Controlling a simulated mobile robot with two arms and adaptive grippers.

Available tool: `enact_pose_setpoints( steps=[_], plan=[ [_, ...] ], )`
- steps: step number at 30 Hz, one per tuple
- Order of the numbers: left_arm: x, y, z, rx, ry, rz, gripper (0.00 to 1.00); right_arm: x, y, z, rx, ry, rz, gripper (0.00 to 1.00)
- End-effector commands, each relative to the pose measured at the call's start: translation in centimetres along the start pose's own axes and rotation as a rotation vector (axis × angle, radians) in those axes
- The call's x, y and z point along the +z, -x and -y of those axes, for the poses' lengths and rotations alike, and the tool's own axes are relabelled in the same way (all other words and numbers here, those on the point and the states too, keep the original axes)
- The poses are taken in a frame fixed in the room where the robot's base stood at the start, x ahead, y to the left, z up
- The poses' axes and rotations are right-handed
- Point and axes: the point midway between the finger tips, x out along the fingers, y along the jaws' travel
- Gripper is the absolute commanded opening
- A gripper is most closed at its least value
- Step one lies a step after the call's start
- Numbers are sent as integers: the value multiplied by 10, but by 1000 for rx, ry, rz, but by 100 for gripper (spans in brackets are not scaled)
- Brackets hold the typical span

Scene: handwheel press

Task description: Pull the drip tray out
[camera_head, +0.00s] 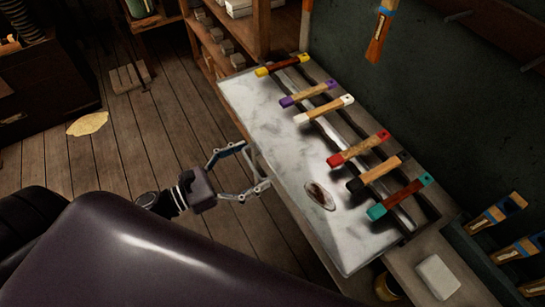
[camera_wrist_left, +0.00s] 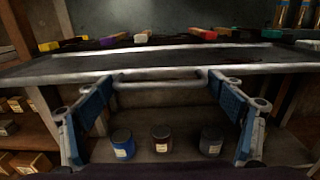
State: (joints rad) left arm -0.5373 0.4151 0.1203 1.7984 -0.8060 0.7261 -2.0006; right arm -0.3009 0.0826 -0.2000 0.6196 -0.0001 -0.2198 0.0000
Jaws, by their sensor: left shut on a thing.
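The drip tray (camera_head: 262,125) is a wide, pale metal sheet with a worn surface on the bench at the right of the head view. Its front rim (camera_wrist_left: 75,78) runs across the left wrist view. A bar handle (camera_wrist_left: 158,72) sticks out from the middle of that rim. My left gripper (camera_head: 255,167) is at the tray's front edge, its fingers spread wide and shut on the two ends of the handle, one finger on each side. My right gripper is not in view.
Several tools with coloured ends, such as a red one (camera_head: 358,149), lie across rails along the tray's back. An oval piece (camera_head: 319,195) lies on the tray. Several jars, one blue (camera_wrist_left: 122,143), stand below. The wooden floor (camera_head: 150,150) before the bench is mostly clear.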

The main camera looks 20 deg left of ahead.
Motion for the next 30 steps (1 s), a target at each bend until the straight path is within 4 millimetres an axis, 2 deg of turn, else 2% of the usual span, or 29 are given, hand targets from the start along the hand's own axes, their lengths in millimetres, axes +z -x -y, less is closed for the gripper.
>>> enact_pose_setpoints(
  steps=[3, 7, 20, 21, 24, 30],
  plan=[
    [-3, 21, 1, 1, 3, -1, 43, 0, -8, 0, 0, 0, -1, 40],
    [-1, 33, 0, 1, 2, 0, 43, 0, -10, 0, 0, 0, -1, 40],
    [0, 39, 0, 0, 2, 2, 43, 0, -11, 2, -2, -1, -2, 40],
    [0, 39, 0, 0, 2, 2, 90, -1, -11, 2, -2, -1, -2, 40],
    [0, 38, 0, 0, 2, 1, 100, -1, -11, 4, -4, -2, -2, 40],
    [0, 38, 0, 0, 1, 1, 100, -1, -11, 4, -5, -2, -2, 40]
  ],
)
